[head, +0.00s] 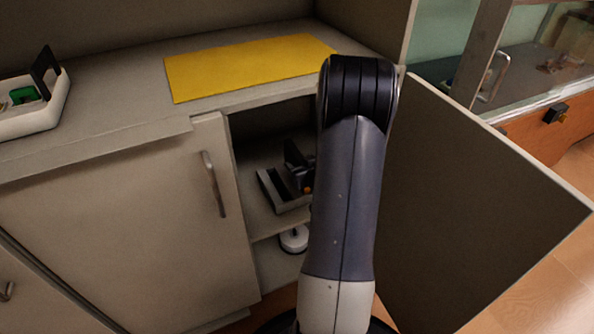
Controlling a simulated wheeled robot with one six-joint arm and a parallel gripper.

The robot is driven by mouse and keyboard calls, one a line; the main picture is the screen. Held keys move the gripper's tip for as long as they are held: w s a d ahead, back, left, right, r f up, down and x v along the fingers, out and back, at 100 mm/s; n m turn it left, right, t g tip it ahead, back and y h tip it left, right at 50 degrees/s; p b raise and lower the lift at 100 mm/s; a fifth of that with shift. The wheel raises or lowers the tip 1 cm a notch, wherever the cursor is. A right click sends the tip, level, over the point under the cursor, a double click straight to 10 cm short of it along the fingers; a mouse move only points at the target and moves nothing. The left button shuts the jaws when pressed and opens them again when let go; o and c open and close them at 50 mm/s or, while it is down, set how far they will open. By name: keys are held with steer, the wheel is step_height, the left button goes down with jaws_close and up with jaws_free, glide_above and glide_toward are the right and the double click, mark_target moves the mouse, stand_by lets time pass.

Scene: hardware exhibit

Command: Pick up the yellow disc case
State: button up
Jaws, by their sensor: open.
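I see no thing that is clearly a yellow disc case. The only large yellow thing is a flat, thin yellow rectangle (240,68) lying on the counter top at the upper middle; I cannot tell whether it is a case or a mat. My arm rises in front of the open cabinet and covers part of its inside. My gripper cannot be made out; it may be hidden behind my arm.
The cabinet door (470,210) stands open at the right. On its inner shelf is a dark and grey device (281,190), with a white round thing (293,239) below. A white tray (38,118) sits on the counter's left. A glass-fronted case (530,60) stands behind right.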

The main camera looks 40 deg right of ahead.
jaws_close()
stand_by(0.5)
